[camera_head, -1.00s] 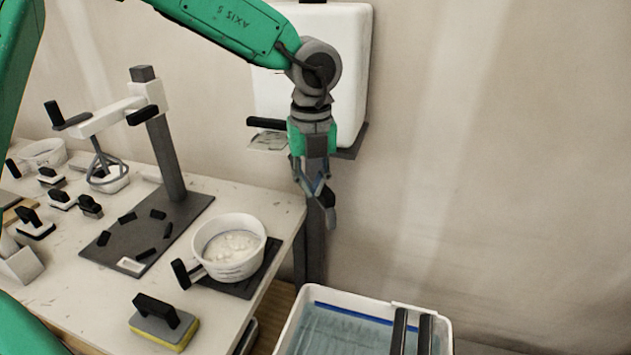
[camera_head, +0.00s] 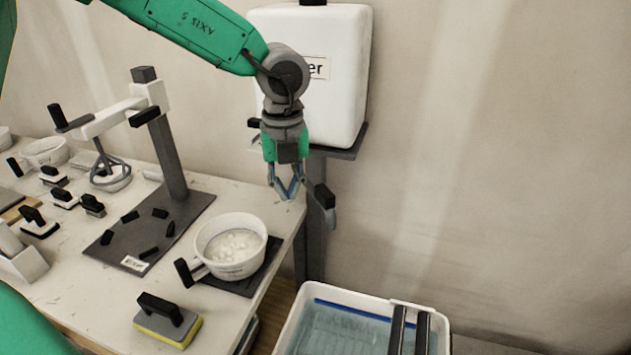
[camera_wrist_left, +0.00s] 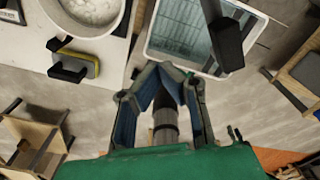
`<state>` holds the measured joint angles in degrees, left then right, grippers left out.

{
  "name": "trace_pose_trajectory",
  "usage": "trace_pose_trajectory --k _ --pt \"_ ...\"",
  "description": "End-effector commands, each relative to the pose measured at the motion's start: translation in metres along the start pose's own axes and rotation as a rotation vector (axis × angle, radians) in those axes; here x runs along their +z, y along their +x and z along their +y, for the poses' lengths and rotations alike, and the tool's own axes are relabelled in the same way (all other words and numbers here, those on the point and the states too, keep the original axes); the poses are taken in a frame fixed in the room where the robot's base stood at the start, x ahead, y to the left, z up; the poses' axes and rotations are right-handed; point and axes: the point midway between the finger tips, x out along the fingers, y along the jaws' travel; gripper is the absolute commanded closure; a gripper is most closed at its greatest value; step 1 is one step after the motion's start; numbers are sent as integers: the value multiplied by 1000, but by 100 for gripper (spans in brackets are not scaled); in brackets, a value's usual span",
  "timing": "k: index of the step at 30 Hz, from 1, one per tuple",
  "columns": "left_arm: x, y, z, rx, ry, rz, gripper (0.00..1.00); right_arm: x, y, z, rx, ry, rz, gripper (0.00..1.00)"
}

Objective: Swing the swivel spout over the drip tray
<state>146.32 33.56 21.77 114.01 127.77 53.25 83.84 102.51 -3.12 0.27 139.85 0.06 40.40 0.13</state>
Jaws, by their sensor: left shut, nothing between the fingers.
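The swivel spout (camera_head: 331,217) is a short grey curved piece with a black handle (camera_head: 321,197), low beside the post under the white tank. My left gripper (camera_head: 289,194) is shut and empty, just left of the handle and apart from it in the head view. In the left wrist view, the closed fingertips (camera_wrist_left: 160,72) are left of the black handle (camera_wrist_left: 227,42). A dark flat plate (camera_head: 247,288) under the white bowl may be the drip tray; I cannot tell for sure. My right gripper is not in view.
The white tank (camera_head: 338,90) stands on a dark shelf and post (camera_head: 314,240). The white bowl (camera_head: 231,247) is at the table edge. A white tub of water (camera_head: 345,325) stands below right. A mixer stand (camera_head: 172,160), several black-handled tools and a sponge float (camera_head: 166,320) occupy the table.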

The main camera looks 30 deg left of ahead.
Motion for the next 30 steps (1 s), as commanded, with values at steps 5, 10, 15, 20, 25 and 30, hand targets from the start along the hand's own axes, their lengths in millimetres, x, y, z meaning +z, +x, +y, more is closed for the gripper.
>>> trace_pose_trajectory --k 5,10,15,20,25,30 --pt "4 -2 16 -1 -1 1 100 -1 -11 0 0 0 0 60" --pt "6 0 23 0 0 1 100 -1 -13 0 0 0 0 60" --pt "6 0 23 0 0 1 100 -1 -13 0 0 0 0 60" --pt "6 0 24 0 0 1 100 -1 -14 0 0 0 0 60" --pt "12 -2 34 0 -1 2 100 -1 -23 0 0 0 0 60" --pt "20 -3 47 -1 -1 2 100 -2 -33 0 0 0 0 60"
